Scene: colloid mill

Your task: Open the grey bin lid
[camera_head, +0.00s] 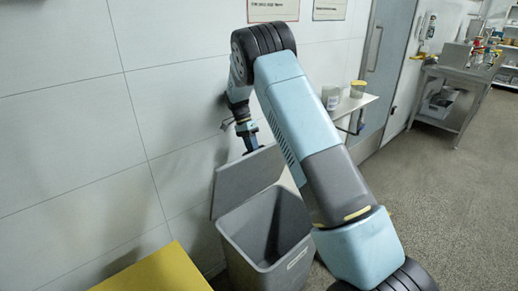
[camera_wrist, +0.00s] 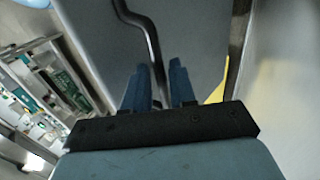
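The grey bin (camera_head: 275,232) stands by the wall, its mouth uncovered and its inside visible. Its grey lid (camera_head: 243,180) is swung up and leans back toward the wall, behind the bin mouth. My gripper (camera_head: 253,150) is at the lid's upper edge. In the wrist view the two blue fingers of my gripper (camera_wrist: 157,75) are apart, with a grey surface, seemingly the lid (camera_wrist: 200,35), beyond them. A dark curved strip (camera_wrist: 150,35) on it runs down between the fingers; I cannot tell whether they touch it.
A yellow surface (camera_head: 155,275) is in the left foreground, close to the bin. A small white shelf with containers (camera_head: 332,97) is behind my arm. A metal table (camera_head: 452,80) stands at the far right. The floor (camera_head: 440,190) to the right is clear.

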